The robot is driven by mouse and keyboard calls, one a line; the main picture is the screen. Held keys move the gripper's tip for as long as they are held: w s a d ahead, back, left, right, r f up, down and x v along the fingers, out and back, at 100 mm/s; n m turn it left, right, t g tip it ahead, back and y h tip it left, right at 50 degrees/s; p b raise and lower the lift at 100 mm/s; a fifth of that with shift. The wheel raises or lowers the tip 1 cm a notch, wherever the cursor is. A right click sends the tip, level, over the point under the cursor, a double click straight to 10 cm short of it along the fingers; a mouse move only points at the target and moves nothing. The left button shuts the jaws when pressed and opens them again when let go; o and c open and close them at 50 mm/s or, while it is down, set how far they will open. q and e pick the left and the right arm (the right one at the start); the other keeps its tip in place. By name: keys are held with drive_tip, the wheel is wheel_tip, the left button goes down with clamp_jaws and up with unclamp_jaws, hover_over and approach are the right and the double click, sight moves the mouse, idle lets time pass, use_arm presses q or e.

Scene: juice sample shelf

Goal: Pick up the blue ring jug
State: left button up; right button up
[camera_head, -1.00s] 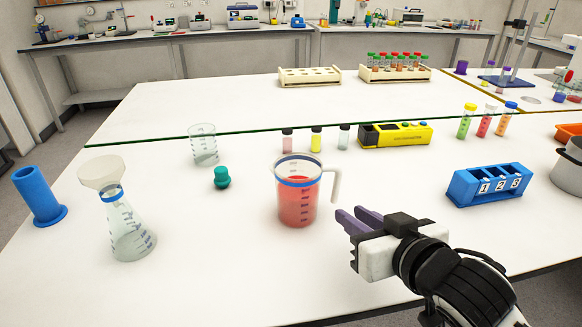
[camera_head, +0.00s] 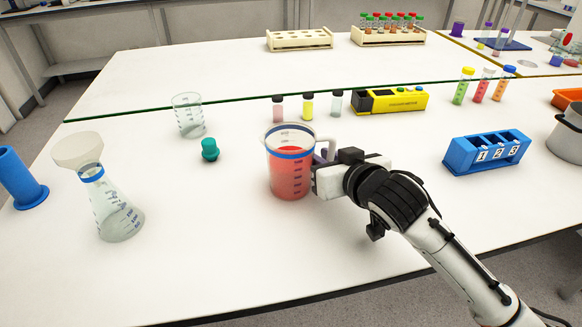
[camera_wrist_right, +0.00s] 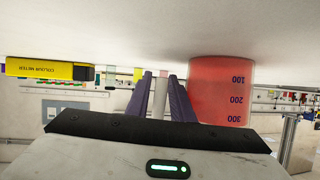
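The blue ring jug (camera_head: 290,172) stands upright on the white table, holding red liquid, with a blue band near its top and a pale handle (camera_head: 327,147) on its right. My right gripper (camera_head: 321,160) is at the handle side, its purple fingers partly hidden by the handle and gripper body. In the right wrist view, which is upside down, the open fingers (camera_wrist_right: 161,90) stand on either side of the pale upright handle (camera_wrist_right: 162,100), with narrow gaps showing. The jug body (camera_wrist_right: 222,92) is beside them. My left gripper is not in view.
A flask with a funnel (camera_head: 115,210), a green stopper (camera_head: 209,150) and a beaker (camera_head: 189,116) stand left of the jug. Small vials (camera_head: 308,106) and a yellow colour meter (camera_head: 390,101) stand behind. A blue numbered rack (camera_head: 487,153) is to the right. The front table is clear.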

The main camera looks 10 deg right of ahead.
drive_tip(key=shift+w, duration=0.1)
clamp_jaws()
idle(1.3)
drive_tip(key=shift+r, duration=0.15)
